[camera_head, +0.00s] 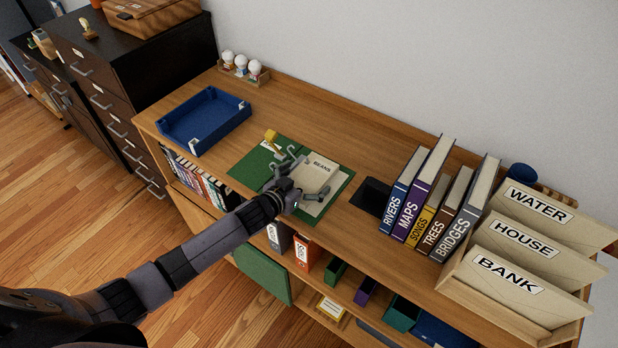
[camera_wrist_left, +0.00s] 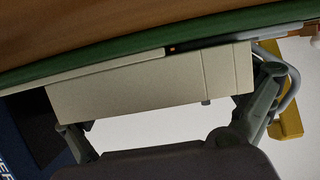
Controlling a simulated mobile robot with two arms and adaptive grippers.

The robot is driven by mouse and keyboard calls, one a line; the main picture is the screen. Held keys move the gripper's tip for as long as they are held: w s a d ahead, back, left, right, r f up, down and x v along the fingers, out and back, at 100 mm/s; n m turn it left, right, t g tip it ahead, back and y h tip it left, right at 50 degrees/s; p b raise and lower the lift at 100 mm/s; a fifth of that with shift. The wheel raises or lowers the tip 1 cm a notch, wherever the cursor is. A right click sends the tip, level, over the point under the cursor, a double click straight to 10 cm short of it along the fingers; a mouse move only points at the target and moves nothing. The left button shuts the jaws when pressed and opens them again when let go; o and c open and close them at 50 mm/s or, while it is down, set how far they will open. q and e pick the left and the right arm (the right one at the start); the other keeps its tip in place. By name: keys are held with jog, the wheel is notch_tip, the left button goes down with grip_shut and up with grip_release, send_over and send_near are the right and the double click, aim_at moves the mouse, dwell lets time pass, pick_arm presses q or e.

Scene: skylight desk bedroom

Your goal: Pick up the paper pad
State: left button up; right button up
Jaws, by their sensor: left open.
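A thick cream paper pad (camera_head: 318,172) marked BEANS lies on a green mat (camera_head: 247,167) on the wooden desk. My left gripper (camera_head: 303,178) is at the pad, with its fingers open on either side of it. In the left wrist view the pad's pale side (camera_wrist_left: 150,88) spans most of the space between the open fingers (camera_wrist_left: 170,110), against the green mat (camera_wrist_left: 100,55). Whether the fingers touch the pad I cannot tell. A yellow-handled item (camera_head: 271,137) stands just behind the gripper. My right gripper is out of view.
A blue tray (camera_head: 205,121) sits to the left on the desk. Upright books (camera_head: 440,200) and a wooden sorter (camera_head: 520,285) with labelled dividers stand to the right. A dark object (camera_head: 370,196) lies between mat and books. Shelves with binders are below.

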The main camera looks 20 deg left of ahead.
pick_arm(q)
jog(key=shift+s, duration=0.1)
jog(key=c, duration=1.4)
